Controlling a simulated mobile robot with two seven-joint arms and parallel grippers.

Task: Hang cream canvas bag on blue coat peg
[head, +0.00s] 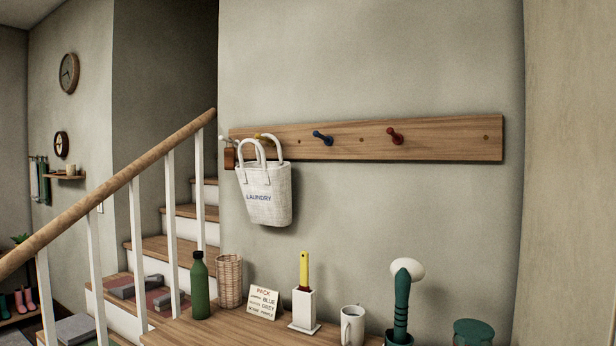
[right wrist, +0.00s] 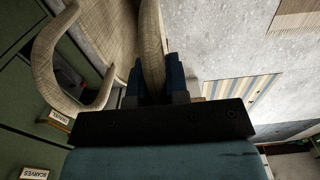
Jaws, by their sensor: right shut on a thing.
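The blue coat peg (head: 322,138) sticks out of the wooden wall rail in the head view, with nothing on it. In the right wrist view my right gripper (right wrist: 153,68) is shut on one handle of a cream canvas bag (right wrist: 112,28). The bag's other handle loops free at the left. The held bag and both grippers are outside the head view. A pale bag printed LAUNDRY (head: 266,195) hangs by its handles at the yellow peg (head: 261,137), left of the blue peg.
The rail (head: 447,138) also has a red peg (head: 395,135) right of the blue one. On the bench (head: 236,332) below stand a green bottle (head: 199,288), a wicker basket (head: 229,280), a sign, a white mug (head: 352,326) and a tall green-handled brush (head: 402,298). The wall below the blue peg is clear.

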